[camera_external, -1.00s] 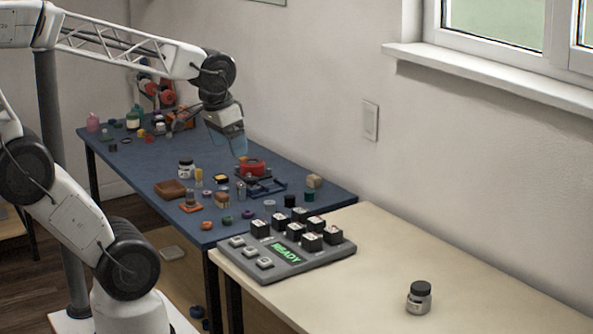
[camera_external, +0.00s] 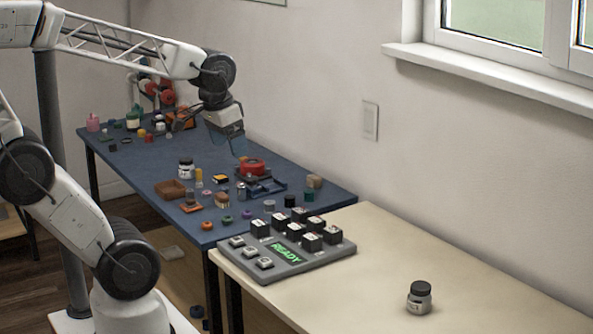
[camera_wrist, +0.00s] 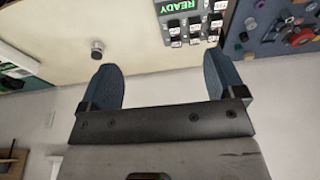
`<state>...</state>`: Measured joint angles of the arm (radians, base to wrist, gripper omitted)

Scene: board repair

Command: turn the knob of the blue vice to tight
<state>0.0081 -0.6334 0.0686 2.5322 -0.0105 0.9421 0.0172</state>
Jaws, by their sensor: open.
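The blue vice (camera_external: 268,187) sits on the blue table's right part, below and slightly right of my gripper in the outside view. It looks like a low blue frame; its knob is too small to make out. A red round thing (camera_external: 252,167) stands right behind it. In the wrist view, the red round thing (camera_wrist: 300,37) is at the top right edge among small parts, and I cannot clearly pick out the vice there. My gripper (camera_external: 238,147) hangs above the table, apart from the vice. In the wrist view, its two blue fingers (camera_wrist: 160,82) are spread with nothing between them.
Many small parts and a white jar (camera_external: 186,168) crowd the blue table (camera_external: 150,170) around the vice. A grey panel (camera_external: 290,262) reading READY stands on the cream table (camera_external: 380,250), with a dark-lidded jar (camera_external: 419,297) farther right. The wall is close behind the tables.

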